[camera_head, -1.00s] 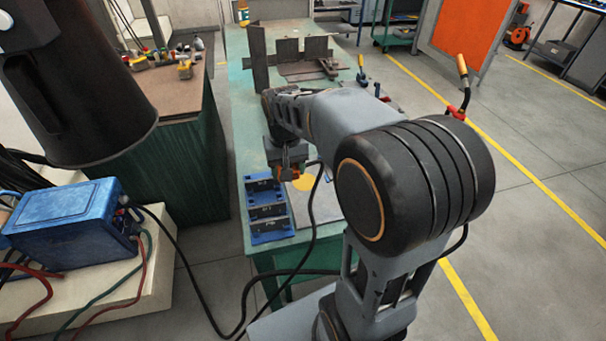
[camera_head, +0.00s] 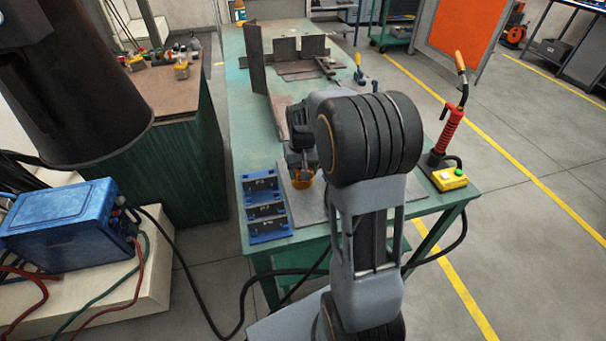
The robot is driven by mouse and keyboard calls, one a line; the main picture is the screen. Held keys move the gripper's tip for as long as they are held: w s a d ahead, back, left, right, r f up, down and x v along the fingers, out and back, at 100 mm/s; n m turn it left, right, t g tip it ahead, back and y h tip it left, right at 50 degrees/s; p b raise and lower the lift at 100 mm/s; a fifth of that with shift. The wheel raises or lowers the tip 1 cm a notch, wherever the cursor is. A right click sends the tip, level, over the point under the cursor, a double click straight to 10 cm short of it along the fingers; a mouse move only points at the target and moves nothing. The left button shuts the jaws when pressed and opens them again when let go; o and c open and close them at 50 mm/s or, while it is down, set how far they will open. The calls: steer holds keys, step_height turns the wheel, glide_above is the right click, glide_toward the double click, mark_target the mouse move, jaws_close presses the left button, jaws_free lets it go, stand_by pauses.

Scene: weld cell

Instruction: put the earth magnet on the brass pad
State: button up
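My gripper (camera_head: 300,168) is low over the grey plate at the near end of the green bench, pointing down. My arm partly covers it, and its fingers are too small and dark to tell whether they are open or shut.
A blue rack (camera_head: 264,210) with dark slots stands left of the grey plate (camera_head: 318,207). A red-handled torch (camera_head: 450,130) and a yellow button box (camera_head: 450,179) are at the right edge. Steel plates (camera_head: 285,50) stand farther back. A black cable (camera_head: 225,325) loops in front.

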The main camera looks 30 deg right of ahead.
steer(key=shift+f, duration=0.8)
steer(key=shift+f, duration=0.1)
steer(key=o, duration=1.5)
steer(key=shift+f, duration=0.1)
